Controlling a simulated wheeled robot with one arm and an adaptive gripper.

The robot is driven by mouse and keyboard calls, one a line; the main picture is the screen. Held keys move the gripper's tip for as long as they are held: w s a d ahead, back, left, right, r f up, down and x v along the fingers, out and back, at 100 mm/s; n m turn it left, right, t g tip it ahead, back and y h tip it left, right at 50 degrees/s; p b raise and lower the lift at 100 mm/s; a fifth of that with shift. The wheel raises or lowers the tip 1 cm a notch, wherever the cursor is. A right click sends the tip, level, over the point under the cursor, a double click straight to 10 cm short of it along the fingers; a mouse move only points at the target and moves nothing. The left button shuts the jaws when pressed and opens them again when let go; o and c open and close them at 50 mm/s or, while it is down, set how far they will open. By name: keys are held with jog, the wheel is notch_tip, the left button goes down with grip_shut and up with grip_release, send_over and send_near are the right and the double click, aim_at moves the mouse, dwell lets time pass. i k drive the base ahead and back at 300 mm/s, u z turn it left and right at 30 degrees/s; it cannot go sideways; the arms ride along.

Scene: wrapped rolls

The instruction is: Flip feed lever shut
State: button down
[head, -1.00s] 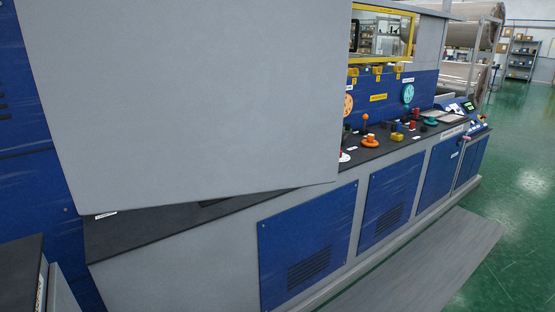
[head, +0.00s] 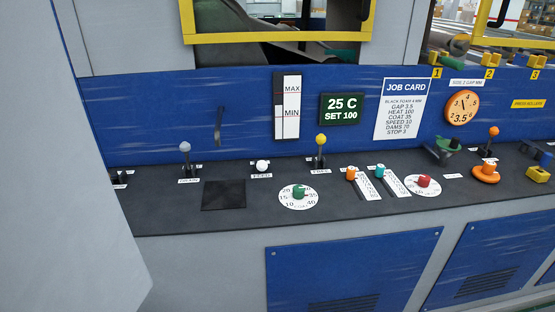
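The lever with a white ball knob (head: 262,166) stands on the dark console top, behind a small label (head: 262,176) that seems to read FEED. Its knob sits low and hides its stem, so it seems to lean toward me. To its left is a lever with a grey knob (head: 185,147), standing upright. To its right is a lever with a yellow knob (head: 321,139), also upright. My gripper is not in view.
A green dial (head: 298,192), two sliders and a red dial (head: 423,181) lie on the console (head: 250,216) to the right. A dark square plate (head: 223,195) lies front left of the white knob. A big grey panel (head: 85,190) fills the left edge.

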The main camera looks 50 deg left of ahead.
aim_at(261, 165)
jog(key=u, duration=0.55)
jog(key=i, duration=1)
jog(key=u, duration=1.85)
jog(key=i, duration=0.8)
jog(key=u, duration=0.65)
